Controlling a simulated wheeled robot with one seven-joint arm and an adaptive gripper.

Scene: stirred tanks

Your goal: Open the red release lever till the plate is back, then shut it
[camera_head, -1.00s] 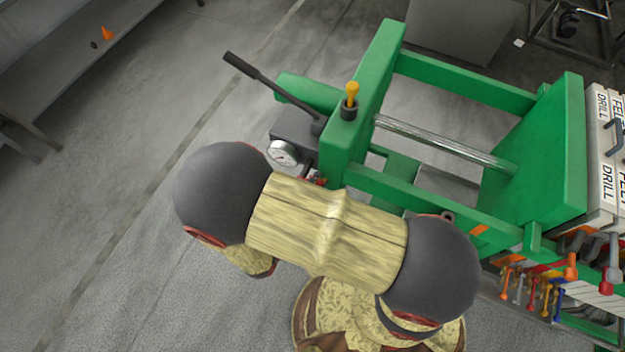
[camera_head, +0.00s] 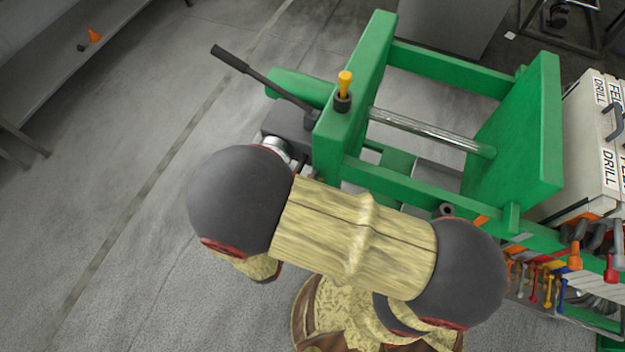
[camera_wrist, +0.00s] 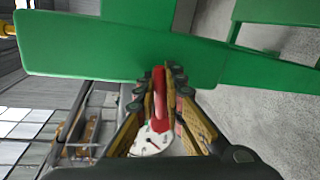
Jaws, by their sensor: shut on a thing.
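The red release lever (camera_wrist: 158,96) shows in the wrist view between the fingers of my gripper (camera_wrist: 161,85), which is shut on it. A white dial gauge (camera_wrist: 150,142) sits just behind the lever. In the head view my own arm hides the lever and gripper. The green press frame (camera_head: 350,100) stands at the upper right there. Its green plate (camera_head: 515,125) is at the right end of a shiny metal rod (camera_head: 430,132). The gauge (camera_head: 277,149) is partly hidden by my arm.
A black pump handle (camera_head: 262,82) sticks out to the upper left of the frame. A yellow-topped knob (camera_head: 344,88) stands on the frame. Drill cases (camera_head: 590,150) and hanging tools (camera_head: 560,275) are at the right.

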